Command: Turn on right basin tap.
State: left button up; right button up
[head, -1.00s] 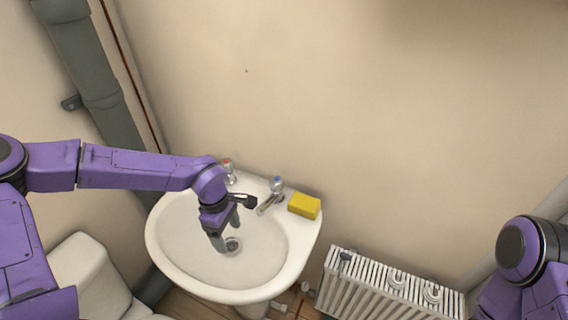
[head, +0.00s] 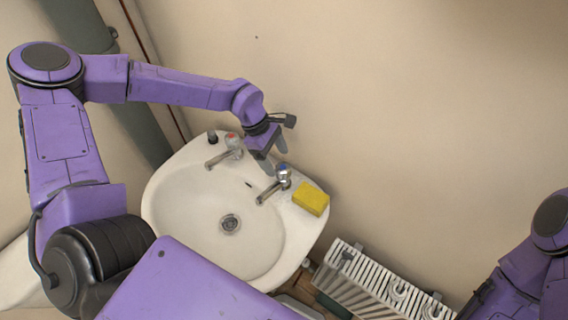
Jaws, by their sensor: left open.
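The white basin (head: 180,195) has two chrome taps on its back edge. The right tap (head: 283,178) has a blue-marked top and a spout pointing down-left over the bowl. The left tap (head: 232,146) has a red-marked top. My left gripper (head: 275,161) is open and empty, fingers pointing down, just above and behind the right tap's head in the picture. I cannot tell whether a finger touches the tap. My right arm shows at the right edge, but its gripper is out of view.
A yellow sponge (head: 311,198) lies on the basin rim just right of the right tap. A small dark object (head: 212,137) stands by the left tap. A white radiator (head: 370,285) is at lower right. The wall (head: 400,110) rises close behind the taps.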

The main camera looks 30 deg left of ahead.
aim_at(282, 166)
pick_arm(q)
jog(key=x, duration=0.3)
jog(key=w+x, duration=0.1)
jog(key=x, duration=0.1)
jog(key=shift+w+f+p, duration=0.15)
jog(key=shift+f+p, duration=0.2)
jog(key=shift+f, duration=0.05)
jog(key=shift+s+r, duration=0.15)
jog(key=shift+s, duration=0.25)
jog(key=shift+w, duration=0.15)
jog(key=c, duration=1)
pick_arm(e)
jog(key=shift+w+r, duration=0.35)
jog(key=shift+r, duration=0.05)
